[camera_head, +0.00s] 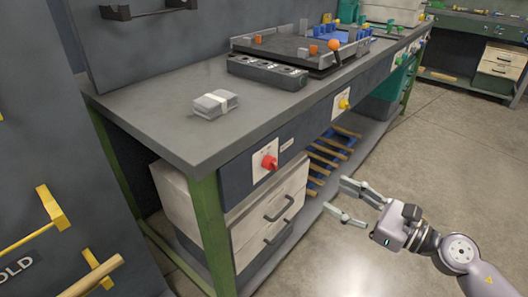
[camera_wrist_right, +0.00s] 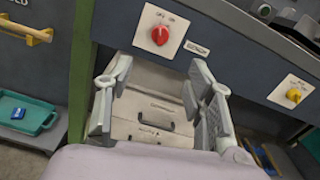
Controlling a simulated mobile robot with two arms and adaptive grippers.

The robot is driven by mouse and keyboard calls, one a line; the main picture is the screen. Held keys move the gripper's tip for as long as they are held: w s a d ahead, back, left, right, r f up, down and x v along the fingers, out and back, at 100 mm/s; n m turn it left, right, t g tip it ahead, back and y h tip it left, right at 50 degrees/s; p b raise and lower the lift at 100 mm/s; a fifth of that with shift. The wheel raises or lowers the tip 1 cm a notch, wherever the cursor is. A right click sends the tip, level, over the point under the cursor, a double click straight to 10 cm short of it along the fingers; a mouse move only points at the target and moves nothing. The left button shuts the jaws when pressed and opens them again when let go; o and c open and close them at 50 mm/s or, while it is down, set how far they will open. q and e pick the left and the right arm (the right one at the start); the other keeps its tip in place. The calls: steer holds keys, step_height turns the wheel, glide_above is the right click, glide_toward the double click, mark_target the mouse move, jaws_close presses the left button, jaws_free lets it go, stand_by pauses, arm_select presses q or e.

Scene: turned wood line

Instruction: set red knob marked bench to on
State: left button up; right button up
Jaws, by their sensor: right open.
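The red knob (camera_head: 269,162) sits on a white plate on the front apron of the workbench, near its left corner. In the right wrist view the red knob (camera_wrist_right: 160,35) is at the upper middle, on a plate with small markings above it. A small label (camera_wrist_right: 197,48) is beside the plate; its text is too small to read surely. My right gripper (camera_head: 350,202) is open and empty, to the right of and below the knob, apart from it. In the wrist view its fingers (camera_wrist_right: 158,105) stand wide apart below the knob. My left gripper does not show.
A yellow knob (camera_head: 344,104) is farther right on the same apron. White drawers (camera_head: 265,222) stand under the bench. A green bench leg (camera_head: 208,225) is left of the knob. Grey blocks (camera_head: 215,103) lie on the benchtop. The floor (camera_head: 430,150) on the right is clear.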

steer(key=p, duration=0.2)
glide_toward(276, 165)
steer(key=x, duration=0.9)
steer(key=shift+w+p, duration=0.15)
steer(key=shift+p, duration=0.25)
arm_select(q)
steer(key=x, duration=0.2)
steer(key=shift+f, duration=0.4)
arm_select(e)
steer(key=shift+w+a+f, duration=0.1)
steer(key=shift+w+a, duration=0.05)
steer(key=shift+a, duration=0.15)
steer(key=c, duration=1.2)
steer(key=shift+o, duration=0.2)
